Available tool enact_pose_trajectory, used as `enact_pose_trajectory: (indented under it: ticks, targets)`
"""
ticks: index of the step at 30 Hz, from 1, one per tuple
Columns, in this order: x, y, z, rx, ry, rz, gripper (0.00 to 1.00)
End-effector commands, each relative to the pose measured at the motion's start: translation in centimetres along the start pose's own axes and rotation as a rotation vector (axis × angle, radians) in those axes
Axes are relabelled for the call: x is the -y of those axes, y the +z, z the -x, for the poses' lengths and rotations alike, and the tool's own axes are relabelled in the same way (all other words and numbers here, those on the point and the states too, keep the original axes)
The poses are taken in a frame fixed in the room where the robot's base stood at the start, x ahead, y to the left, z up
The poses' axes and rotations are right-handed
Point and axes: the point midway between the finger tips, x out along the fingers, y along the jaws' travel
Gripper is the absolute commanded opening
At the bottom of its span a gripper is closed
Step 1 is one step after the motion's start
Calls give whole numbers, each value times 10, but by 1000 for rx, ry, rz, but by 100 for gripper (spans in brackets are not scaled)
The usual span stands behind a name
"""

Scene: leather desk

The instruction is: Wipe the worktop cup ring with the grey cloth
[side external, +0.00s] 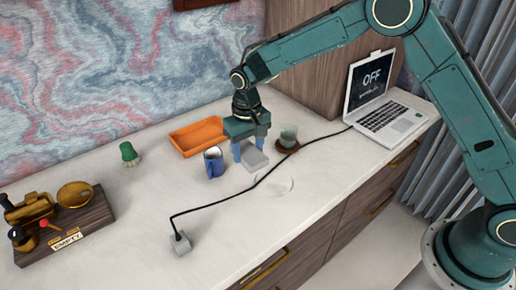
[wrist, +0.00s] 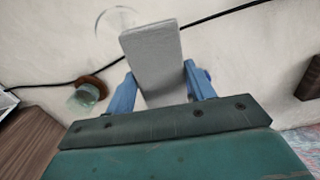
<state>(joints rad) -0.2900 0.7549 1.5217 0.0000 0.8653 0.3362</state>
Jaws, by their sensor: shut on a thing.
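The grey cloth (side external: 256,160) is a flat, block-like pad. It also shows in the wrist view (wrist: 152,50), reaching out ahead of the fingers. My gripper (side external: 249,152) has its two blue fingers on either side of the cloth and is shut on it; it also shows in the wrist view (wrist: 161,88). The cloth is low over the worktop; I cannot tell whether it touches. The cup ring (side external: 279,187) is a faint, pale circle on the white worktop, in front and to the right of the cloth. In the wrist view the ring (wrist: 114,20) is at the top, partly hidden by the cloth.
A black cable (side external: 228,197) runs between cloth and ring, from the laptop (side external: 380,110) to a grey block (side external: 180,244). A blue mug (side external: 214,163) stands close left, an orange tray (side external: 192,138) behind. A glass cup (side external: 288,133) stands on a brown coaster (side external: 295,149) at right.

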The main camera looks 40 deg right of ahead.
Motion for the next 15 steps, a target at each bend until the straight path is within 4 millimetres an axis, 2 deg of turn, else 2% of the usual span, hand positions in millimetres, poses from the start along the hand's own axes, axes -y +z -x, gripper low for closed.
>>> enact_pose_trajectory:
  ticks: [1, 6, 10, 15]
  targets:
    - [-12, -7, -9, 2, 1, -6, 36]
    - [-40, -22, -30, 2, 0, -3, 36]
    - [-52, -27, -38, -1, 0, -1, 36]
    - [-56, -29, -41, -1, 0, 1, 36]
